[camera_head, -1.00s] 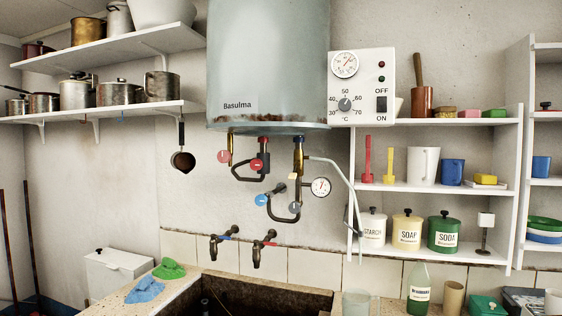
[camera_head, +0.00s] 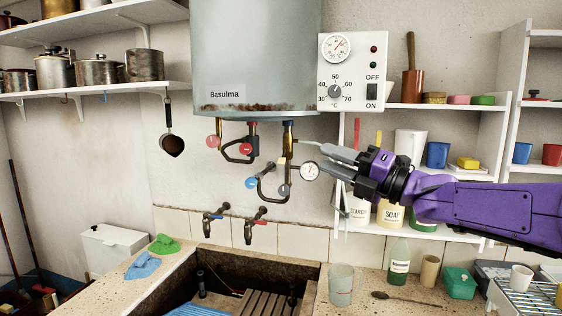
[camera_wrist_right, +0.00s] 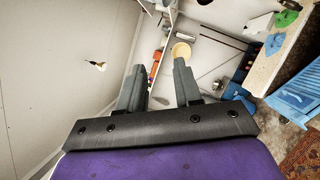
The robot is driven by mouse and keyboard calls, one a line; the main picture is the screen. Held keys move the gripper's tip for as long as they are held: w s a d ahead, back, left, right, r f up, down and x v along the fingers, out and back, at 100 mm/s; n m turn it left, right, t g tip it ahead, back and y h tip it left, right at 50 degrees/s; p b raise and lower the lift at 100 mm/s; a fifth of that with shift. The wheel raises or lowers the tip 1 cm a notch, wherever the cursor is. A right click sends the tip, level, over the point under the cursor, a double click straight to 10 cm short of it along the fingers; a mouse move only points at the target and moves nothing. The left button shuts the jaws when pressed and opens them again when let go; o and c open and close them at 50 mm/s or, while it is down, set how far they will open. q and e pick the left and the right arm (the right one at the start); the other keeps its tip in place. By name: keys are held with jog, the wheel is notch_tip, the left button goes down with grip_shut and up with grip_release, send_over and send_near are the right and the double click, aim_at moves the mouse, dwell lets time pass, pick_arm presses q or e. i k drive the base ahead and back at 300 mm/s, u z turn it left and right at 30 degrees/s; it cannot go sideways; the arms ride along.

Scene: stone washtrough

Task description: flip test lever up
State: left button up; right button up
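A grey boiler (camera_head: 255,60) hangs on the wall with pipes and valves under it. A small pale piece (camera_head: 281,162) sits on the right-hand brass and dark pipe (camera_head: 288,137), just left of the round pressure gauge (camera_head: 310,171); it may be the test lever, but it is too small to be sure. My purple right arm comes in from the right. Its gripper (camera_head: 324,160) has its grey fingers by the gauge, apart from the pale piece. In the right wrist view the fingers (camera_wrist_right: 159,78) stand apart with nothing between them. My left gripper is not in view.
The control box (camera_head: 350,72) is above my right gripper. The shelf unit (camera_head: 430,105) with jars and cups is behind my right arm. Below are two taps (camera_head: 256,225), the stone trough (camera_head: 240,275) and a glass (camera_head: 341,285).

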aim_at(282, 160)
jog(key=i, duration=1)
